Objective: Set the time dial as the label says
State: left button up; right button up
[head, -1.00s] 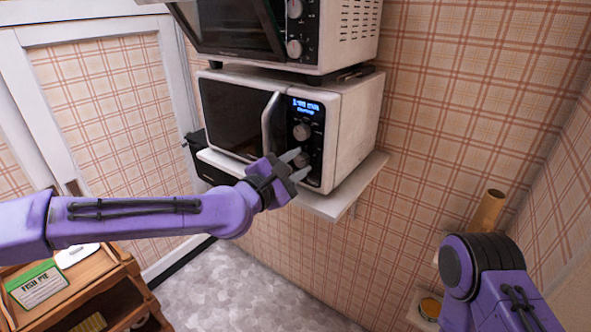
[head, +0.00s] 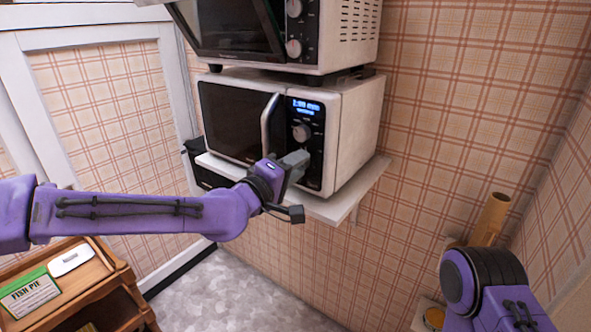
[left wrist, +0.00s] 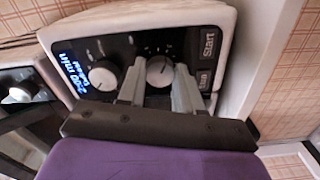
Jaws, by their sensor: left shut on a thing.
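The lower microwave (head: 350,130) stands on a white shelf, with a lit display (head: 306,107) and an upper dial (head: 301,132). My left gripper (head: 298,160) is at its lower dial, which it hides in the head view. In the left wrist view the gripped dial (left wrist: 160,70) sits between my two grey fingers, shut on it. The other dial (left wrist: 102,75) is beside it, towards the display (left wrist: 76,76), which seems to read 2:00 min. A label headed FISH PIE (head: 30,294) lies on the wooden cart; its smaller text is unreadable.
A Start button (left wrist: 208,42) is close to my fingers. The shelf edge (head: 335,208) runs just below the gripper. The wooden cart (head: 95,285) is at lower left. My right arm shows at lower right, its gripper out of view.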

pick_arm(q)
jog(key=m+b, duration=0.8)
jog(key=m, duration=1.6)
jog(key=shift+f, duration=0.2)
jog(key=shift+a+m, duration=0.1)
jog(key=shift+m, duration=0.2)
jog(key=o, duration=1)
jog(key=shift+w+r, duration=0.1)
jog(key=shift+o, duration=0.2)
